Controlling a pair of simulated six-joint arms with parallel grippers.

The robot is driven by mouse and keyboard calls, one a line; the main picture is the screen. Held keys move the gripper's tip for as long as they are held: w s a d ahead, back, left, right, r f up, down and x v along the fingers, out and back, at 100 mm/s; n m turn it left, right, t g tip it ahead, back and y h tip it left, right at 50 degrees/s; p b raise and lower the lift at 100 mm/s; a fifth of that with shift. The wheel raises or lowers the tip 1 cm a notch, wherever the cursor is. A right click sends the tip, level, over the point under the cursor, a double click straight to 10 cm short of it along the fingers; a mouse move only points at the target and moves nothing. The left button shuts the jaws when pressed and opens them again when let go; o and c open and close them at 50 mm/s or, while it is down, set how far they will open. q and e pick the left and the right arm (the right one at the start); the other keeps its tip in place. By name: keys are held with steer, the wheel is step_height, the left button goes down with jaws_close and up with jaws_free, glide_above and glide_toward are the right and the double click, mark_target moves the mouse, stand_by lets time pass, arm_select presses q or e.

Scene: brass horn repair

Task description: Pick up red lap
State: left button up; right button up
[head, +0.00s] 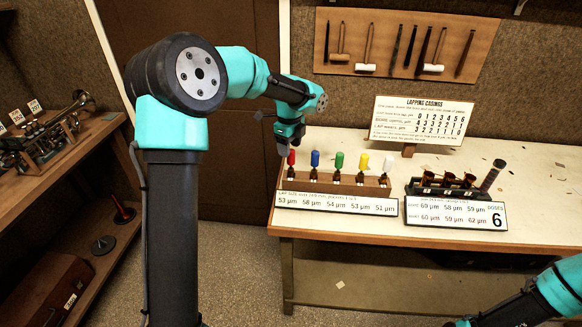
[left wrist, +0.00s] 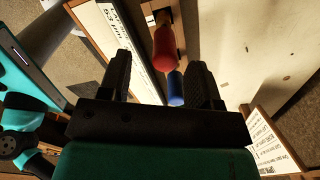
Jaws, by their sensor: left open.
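The red lap (head: 291,157) stands upright at the left end of a wooden rack (head: 331,186) on the bench. My left gripper (head: 285,149) is open, pointing down close above and beside the red lap. In the left wrist view, the red lap (left wrist: 165,50) shows beyond the open fingers (left wrist: 160,78), roughly between them. I cannot tell whether they touch it. The blue lap (left wrist: 176,88) shows just beside it, nearer the right finger. My right arm enters at the lower right of the head view; its gripper is not visible.
Blue (head: 315,158), green (head: 339,160), yellow (head: 363,162) and white (head: 387,163) laps stand in the same rack. A size label (head: 336,203) lies in front. A dark holder with brass casings (head: 447,181) is to the right. The bench behind is mostly clear.

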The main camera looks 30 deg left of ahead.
mark_target(291, 159)
arm_select(q)
steer(key=f, duration=0.5)
steer(key=shift+w+d, duration=0.1)
steer(key=shift+w, duration=0.15)
jaws_close()
stand_by(0.5)
